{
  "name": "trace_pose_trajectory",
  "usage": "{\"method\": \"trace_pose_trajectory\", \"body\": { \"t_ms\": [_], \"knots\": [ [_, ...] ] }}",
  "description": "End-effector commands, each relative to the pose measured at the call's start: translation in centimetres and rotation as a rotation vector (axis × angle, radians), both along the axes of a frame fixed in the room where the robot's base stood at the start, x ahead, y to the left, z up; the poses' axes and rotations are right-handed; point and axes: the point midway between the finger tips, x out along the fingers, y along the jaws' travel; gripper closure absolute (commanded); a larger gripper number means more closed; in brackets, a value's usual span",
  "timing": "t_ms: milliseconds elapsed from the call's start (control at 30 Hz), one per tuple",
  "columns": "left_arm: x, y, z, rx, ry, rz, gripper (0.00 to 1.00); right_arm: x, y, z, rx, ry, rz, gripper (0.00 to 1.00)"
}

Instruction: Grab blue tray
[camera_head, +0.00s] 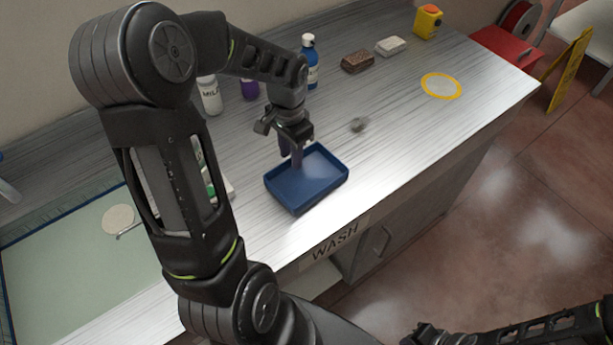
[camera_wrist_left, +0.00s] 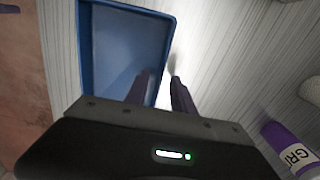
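The blue tray (camera_head: 325,188) sits on the grey counter near its front edge, above the WASH label. It is shallow and looks empty apart from my finger over it. My left gripper (camera_head: 291,152) points down at the tray's far-left wall, fingers apart. In the left wrist view, the tray (camera_wrist_left: 125,45) fills the upper left. One finger of the left gripper (camera_wrist_left: 160,86) is over the tray's inside, the other outside its wall; I cannot tell whether either touches. My right gripper (camera_head: 422,335) is at the bottom edge, away from the counter, its fingers unclear.
Behind my left arm stand a white bottle (camera_head: 210,95), a purple bottle (camera_head: 249,89) and a blue bottle (camera_head: 310,62). A brown block (camera_head: 357,62), a white block (camera_head: 391,46) and a yellow ring (camera_head: 441,86) lie further right. The counter right of the tray is mostly clear.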

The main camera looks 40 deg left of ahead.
Motion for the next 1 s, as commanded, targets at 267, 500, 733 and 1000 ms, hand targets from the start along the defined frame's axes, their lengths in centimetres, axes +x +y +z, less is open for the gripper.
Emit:
{"method": "trace_pose_trajectory", "body": {
  "t_ms": [267,500,733,1000],
  "knots": [
    [0.00,0.00,0.03,0.000,0.000,0.000,0.70,0.01,0.01,0.00,0.000,0.000,0.000,1.00],
    [0.00,-0.01,0.03,0.000,0.000,0.000,0.85,0.01,0.00,0.01,0.000,0.000,0.000,1.00],
    [0.00,-0.01,0.03,0.000,0.000,0.000,1.00,0.01,0.00,0.01,0.000,0.000,0.000,1.00],
    [0.00,-0.01,0.03,0.000,0.000,0.000,1.00,0.01,0.00,0.01,0.000,0.000,0.000,1.00]
  ]
}}
